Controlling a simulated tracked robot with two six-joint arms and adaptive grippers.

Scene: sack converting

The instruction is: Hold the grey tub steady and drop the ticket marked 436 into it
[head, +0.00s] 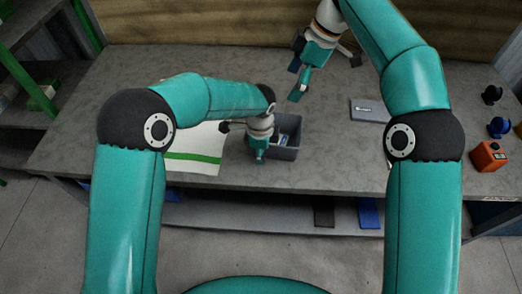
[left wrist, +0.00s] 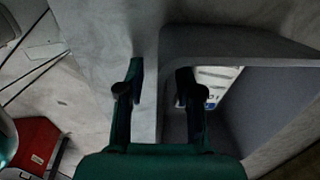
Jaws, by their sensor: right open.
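The grey tub (head: 288,154) stands on the table near its front edge, in the middle of the head view. In the left wrist view its wall and rim (left wrist: 235,42) fill the right side. My left gripper (head: 259,152) is at the tub's left side. In the left wrist view its fingers (left wrist: 160,100) stand apart on either side of the tub wall, with gaps visible. A pale printed piece (left wrist: 218,77) shows inside the tub; its marking is unreadable. My right gripper (head: 300,78) is open above the table behind the tub. I cannot make out a ticket marked 436.
A white sheet with a green stripe (head: 196,157) lies left of the tub. A grey flat item (head: 368,110) lies to the right. An orange box (head: 489,156) and dark and blue knobs (head: 499,127) stand at the right edge. Table between is clear.

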